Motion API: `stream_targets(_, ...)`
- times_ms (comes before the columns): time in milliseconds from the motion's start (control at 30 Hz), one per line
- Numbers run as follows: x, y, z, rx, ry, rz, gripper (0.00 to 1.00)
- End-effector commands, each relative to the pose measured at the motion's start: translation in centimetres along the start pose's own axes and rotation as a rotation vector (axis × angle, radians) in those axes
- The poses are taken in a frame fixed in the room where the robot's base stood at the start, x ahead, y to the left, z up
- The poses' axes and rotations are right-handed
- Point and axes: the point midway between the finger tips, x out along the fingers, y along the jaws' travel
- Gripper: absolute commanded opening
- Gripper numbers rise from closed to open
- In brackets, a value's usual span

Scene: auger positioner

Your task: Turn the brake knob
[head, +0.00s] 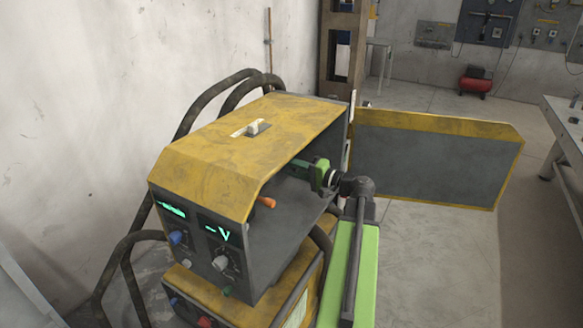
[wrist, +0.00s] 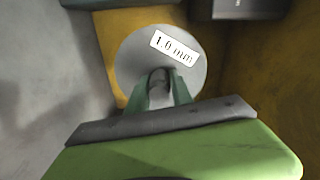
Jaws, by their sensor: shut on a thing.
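In the wrist view, my gripper (wrist: 158,88) has its green fingers closed around a small dark knob (wrist: 160,78), which I take to be the brake knob. The knob is at the middle of a round light grey disc with a white label (wrist: 175,47) that seems to read "1.0 mm". The fingers hide most of the knob, so its turn angle cannot be told. In the head view, my green and black gripper (head: 318,172) reaches from the right into the open side of a yellow and grey machine (head: 245,140). The knob and disc are hidden there.
The machine's side door (head: 430,160) stands wide open at the right. An orange handle (head: 266,202) is near the compartment's front edge. Dark hoses (head: 205,105) run behind the machine. In the wrist view, yellow walls and a dark box (wrist: 237,8) lie close around the disc.

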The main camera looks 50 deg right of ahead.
Motion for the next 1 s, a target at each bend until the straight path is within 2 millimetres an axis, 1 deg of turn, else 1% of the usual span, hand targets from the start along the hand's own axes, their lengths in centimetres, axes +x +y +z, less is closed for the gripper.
stream_targets(200,-0.02,0.06,-0.02,0.166,-0.006,0.006,0.0)
stream_targets(500,0.0,0.08,0.01,0.318,-0.011,0.009,0.0)
stream_targets(700,0.01,0.09,0.03,0.363,-0.012,0.01,0.0)
stream_targets(1000,0.03,0.09,0.06,0.374,-0.013,0.011,0.0)
